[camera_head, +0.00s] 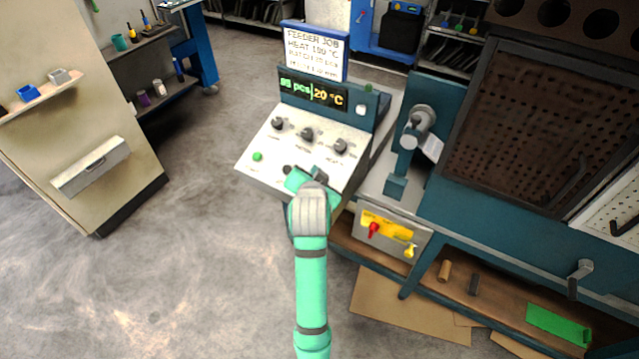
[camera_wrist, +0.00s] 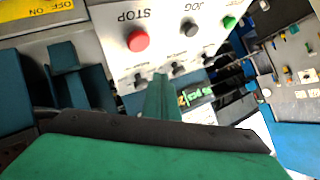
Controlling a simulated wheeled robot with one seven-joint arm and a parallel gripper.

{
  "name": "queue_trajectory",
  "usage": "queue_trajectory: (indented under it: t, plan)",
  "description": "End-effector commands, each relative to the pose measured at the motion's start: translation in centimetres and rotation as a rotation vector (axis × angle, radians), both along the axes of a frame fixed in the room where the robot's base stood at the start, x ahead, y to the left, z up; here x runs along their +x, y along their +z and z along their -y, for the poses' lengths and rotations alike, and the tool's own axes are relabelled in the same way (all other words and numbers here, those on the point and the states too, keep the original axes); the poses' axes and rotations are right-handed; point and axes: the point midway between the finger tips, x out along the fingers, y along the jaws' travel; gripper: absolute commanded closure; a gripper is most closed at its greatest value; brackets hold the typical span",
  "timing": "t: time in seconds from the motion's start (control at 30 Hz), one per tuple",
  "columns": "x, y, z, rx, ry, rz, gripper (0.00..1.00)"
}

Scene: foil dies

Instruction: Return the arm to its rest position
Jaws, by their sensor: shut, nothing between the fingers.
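My arm is extended over the sloped control panel (camera_head: 262,180) of the machine. My gripper (camera_head: 318,176) is shut and empty, just over the panel's lower right part. In the wrist view my gripper (camera_wrist: 161,85) points at the panel near the red STOP button (camera_wrist: 138,41); whether it touches the panel cannot be told. The STOP button is hidden behind my gripper in the head view. The dark JOG button (camera_wrist: 189,29) and the green button (camera_head: 257,157) are uncovered. Three dark knobs, one of them the middle knob (camera_head: 307,134), sit above the buttons.
A display (camera_head: 313,92) reads about 95 pcs and 20 °C under a job sign (camera_head: 314,53). A press-like device (camera_head: 410,140) and a yellow-labelled switch box (camera_head: 390,232) stand close right of my arm. A cream panel with shelves (camera_head: 75,130) stands left. Floor between is clear.

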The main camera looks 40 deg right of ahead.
Motion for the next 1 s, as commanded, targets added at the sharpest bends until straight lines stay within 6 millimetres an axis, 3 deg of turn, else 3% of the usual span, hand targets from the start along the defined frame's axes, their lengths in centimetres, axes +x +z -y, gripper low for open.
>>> queue_trajectory:
  t: [0.77, 0.87, 1.0]
  plan:
    - [-0.2, -0.2, 0.2, -0.001, -0.002, -0.002, 1.0]
    - [-0.4, -1.3, -0.6, -0.017, 0.017, -0.011, 1.0]
    - [-1.3, -4.2, -3.0, -0.073, 0.077, -0.033, 1.0]
